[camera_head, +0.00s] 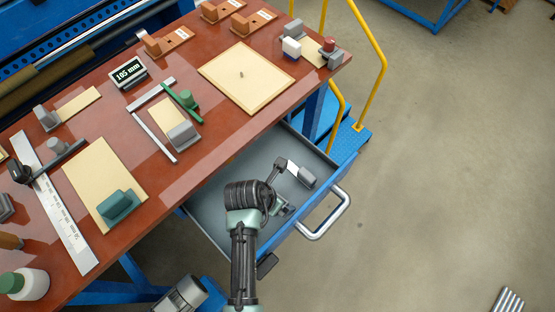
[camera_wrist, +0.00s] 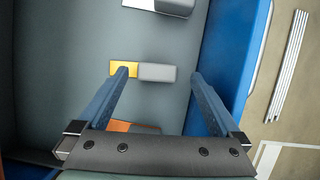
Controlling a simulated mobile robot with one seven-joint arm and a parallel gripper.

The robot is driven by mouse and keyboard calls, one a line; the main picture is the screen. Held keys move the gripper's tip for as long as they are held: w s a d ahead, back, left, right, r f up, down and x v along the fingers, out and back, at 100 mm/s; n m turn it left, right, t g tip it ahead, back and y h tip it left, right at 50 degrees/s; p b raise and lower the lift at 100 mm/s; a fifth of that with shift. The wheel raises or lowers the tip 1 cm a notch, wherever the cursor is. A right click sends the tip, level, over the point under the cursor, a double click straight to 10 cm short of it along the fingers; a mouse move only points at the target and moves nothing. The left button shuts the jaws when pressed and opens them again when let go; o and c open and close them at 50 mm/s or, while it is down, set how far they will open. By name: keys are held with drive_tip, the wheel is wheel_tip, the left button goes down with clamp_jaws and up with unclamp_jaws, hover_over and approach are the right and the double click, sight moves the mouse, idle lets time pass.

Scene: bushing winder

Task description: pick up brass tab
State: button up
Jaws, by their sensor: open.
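The brass tab (camera_wrist: 132,68) is a small shiny yellow plate on the drawer floor in the wrist view. A light grey block (camera_wrist: 157,73) adjoins its right side. My gripper (camera_wrist: 160,73) is open, with its two fingers pointing into the drawer. The left fingertip overlaps the tab in the picture, and the right fingertip shows to the right of the grey block, near the blue drawer wall. I cannot tell the height of the fingers above the tab. In the head view my arm reaches over the open drawer, and I cannot make out the tab there.
The open drawer (camera_head: 222,228) has a blue front with a metal handle (camera_head: 325,216). An orange piece (camera_wrist: 119,126) lies partly behind my gripper, and a pale block (camera_wrist: 160,5) is at the top. The red-brown worktop (camera_head: 215,145) above holds boards and tools.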

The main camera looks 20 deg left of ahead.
drive_tip(key=shift+a+x, duration=0.2)
drive_tip(key=shift+x, duration=2)
drive_tip(key=shift+s, duration=0.2)
drive_tip(key=shift+c, duration=0.2)
drive_tip(key=c, duration=1.2)
drive_tip(key=shift+c, duration=0.5)
drive_tip(key=shift+r, duration=0.1)
